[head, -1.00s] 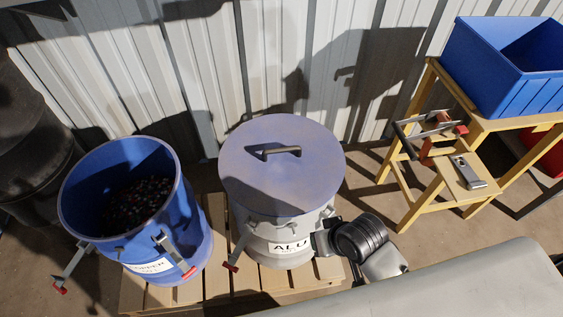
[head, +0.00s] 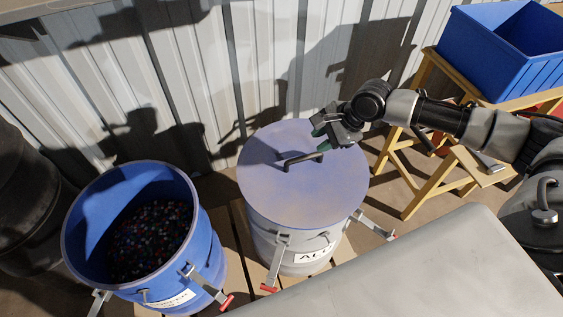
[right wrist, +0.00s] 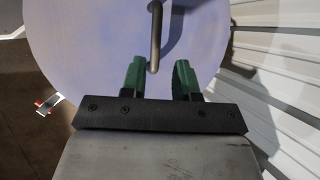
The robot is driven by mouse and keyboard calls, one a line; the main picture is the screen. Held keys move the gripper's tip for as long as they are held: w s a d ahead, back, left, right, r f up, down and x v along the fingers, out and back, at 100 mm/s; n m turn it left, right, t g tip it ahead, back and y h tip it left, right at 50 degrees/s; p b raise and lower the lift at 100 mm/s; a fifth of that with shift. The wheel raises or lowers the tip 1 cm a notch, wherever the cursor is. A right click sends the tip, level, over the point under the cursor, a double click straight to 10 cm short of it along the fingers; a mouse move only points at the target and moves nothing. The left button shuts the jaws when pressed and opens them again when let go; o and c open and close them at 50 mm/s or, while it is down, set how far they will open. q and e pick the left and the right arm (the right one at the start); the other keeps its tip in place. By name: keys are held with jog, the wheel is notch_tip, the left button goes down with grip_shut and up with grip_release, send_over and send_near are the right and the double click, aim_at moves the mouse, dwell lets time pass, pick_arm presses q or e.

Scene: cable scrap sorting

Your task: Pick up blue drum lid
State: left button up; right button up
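The blue drum lid (head: 290,190) is a flat round disc with a dark bar handle (head: 298,160). It lies on the grey drum (head: 288,248) labelled "ALU". My right gripper (head: 319,128) is above the lid's back right part, near the right end of the handle. In the right wrist view the gripper (right wrist: 160,78) has its two green fingers apart, with the handle's end (right wrist: 154,50) showing between or just beyond their tips. I cannot tell the height gap. My left gripper is not in view.
An open blue drum (head: 140,286) with small mixed granules stands to the left. The drums stand on a wooden pallet (head: 236,250). A corrugated wall (head: 160,60) is behind. A wooden stand (head: 415,196) with a blue bin (head: 490,60) is at the right.

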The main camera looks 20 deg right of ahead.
aim_at(306, 157)
jog(key=x, duration=0.4)
jog(key=shift+d+f+b, duration=0.25)
jog(key=shift+d+b, duration=0.05)
jog(key=shift+a+f, duration=0.15)
jog(key=shift+f, duration=0.1)
jog(key=shift+w+a+f, duration=0.1)
jog(key=shift+f, duration=0.2)
jog(key=x, duration=0.2)
jog(key=b+x, duration=0.1)
jog(key=x, duration=0.2)
jog(key=shift+d+f, duration=0.1)
jog(key=shift+d, duration=0.15)
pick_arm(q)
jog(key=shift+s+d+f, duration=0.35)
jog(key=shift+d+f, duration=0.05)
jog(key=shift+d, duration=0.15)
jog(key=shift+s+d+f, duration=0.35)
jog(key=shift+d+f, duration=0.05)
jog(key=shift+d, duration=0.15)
pick_arm(e)
jog(key=shift+c, duration=0.4)
grip_shut()
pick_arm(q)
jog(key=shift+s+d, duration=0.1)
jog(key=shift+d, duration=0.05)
